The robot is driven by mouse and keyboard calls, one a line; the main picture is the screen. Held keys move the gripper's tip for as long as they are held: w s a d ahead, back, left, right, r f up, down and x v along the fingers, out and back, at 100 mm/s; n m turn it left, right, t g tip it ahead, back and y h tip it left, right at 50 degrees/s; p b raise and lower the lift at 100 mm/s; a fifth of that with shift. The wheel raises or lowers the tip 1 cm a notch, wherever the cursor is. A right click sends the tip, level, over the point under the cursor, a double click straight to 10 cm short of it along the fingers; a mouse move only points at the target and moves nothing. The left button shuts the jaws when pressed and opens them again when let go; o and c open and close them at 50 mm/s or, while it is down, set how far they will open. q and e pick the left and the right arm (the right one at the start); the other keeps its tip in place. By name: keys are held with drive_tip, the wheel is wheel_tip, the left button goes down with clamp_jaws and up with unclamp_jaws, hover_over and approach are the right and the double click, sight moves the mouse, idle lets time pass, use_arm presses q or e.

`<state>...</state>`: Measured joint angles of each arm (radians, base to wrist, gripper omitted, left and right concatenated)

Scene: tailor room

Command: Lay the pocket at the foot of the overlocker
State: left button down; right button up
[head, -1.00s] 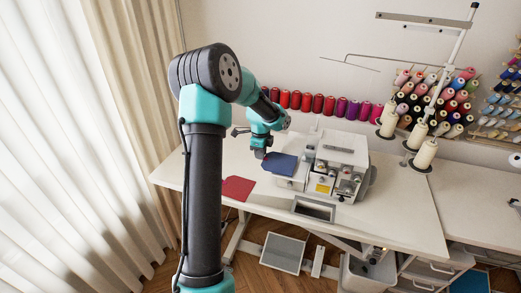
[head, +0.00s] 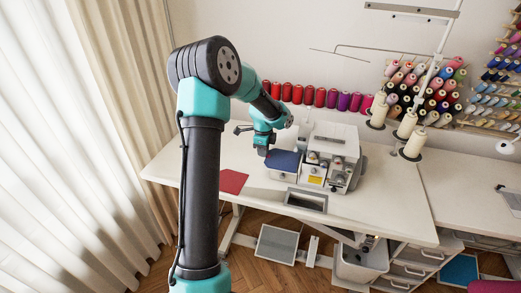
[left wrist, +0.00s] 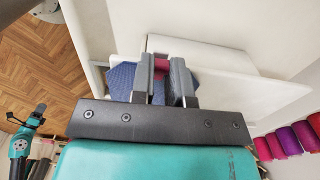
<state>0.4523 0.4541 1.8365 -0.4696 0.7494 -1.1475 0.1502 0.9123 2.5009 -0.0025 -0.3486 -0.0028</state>
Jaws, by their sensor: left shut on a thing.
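The blue pocket (head: 284,160) is over the left front of the white overlocker (head: 338,143), by its pale plate. I cannot tell whether it touches the plate. My left gripper (head: 263,150) is at the pocket's left edge and shut on it. In the left wrist view, the fingers (left wrist: 161,85) are close together, with blue pocket (left wrist: 122,80) showing beside them and a small red piece (left wrist: 161,66) between them. The fingers hide the pocket's middle there.
A dark red fabric piece (head: 232,181) lies on the white table (head: 390,205), left of the overlocker. A grey-framed opening (head: 306,201) is in front of the machine. Thread cones (head: 408,125) stand behind right; red and purple spools (head: 320,97) line the back.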

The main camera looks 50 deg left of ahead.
use_arm(q)
drive_tip(key=shift+f, duration=0.15)
idle(0.6)
drive_tip(key=c, duration=1)
unclamp_jaws()
drive_tip(key=shift+c, duration=0.2)
wheel_tip(320, 180, up, 18)
drive_tip(key=shift+f, duration=0.25)
